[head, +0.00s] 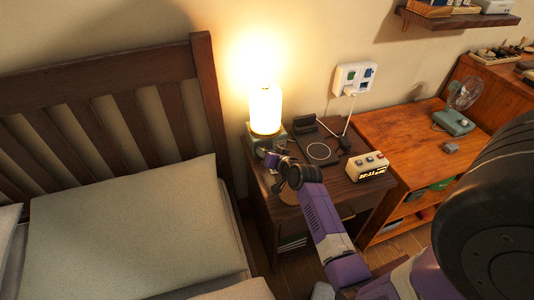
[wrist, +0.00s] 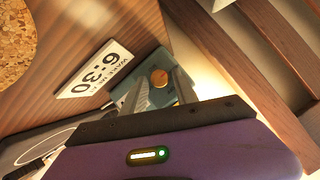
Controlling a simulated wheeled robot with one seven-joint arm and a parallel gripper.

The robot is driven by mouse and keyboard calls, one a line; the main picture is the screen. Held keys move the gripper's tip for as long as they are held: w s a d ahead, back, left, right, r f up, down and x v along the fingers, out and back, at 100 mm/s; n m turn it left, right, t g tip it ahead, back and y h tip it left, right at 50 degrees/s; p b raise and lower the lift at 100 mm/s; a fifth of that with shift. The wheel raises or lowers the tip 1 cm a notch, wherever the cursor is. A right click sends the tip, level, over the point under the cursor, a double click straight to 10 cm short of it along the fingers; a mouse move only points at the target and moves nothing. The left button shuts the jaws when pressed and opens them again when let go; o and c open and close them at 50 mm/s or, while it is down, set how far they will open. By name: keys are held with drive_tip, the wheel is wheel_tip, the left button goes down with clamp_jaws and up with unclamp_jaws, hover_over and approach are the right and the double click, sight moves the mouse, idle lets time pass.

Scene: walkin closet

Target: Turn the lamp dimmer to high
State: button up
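The lit lamp (head: 266,108) stands on the nightstand by the bed, on a teal base (head: 254,138). In the wrist view, a round orange dimmer knob (wrist: 159,78) sits on the teal base (wrist: 121,93). My gripper (head: 272,161) is low in front of the lamp base. In the wrist view, the fingers of my gripper (wrist: 162,86) point at the knob with a gap between them, and the knob shows near the tips. Whether a finger touches the knob cannot be told. Part of the base is hidden behind the fingers.
A "Wake me at 6:30" card (wrist: 95,70) lies close beside the fingers. A round cork coaster (wrist: 14,38), a black charging pad (head: 320,151) and a clock (head: 367,166) share the nightstand (head: 345,192). The bed headboard (head: 210,110) stands close on the left.

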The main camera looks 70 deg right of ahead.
drive_tip(key=shift+o, duration=0.6)
drive_tip(key=shift+p+v, duration=0.55)
drive_tip(key=shift+v, duration=3.3)
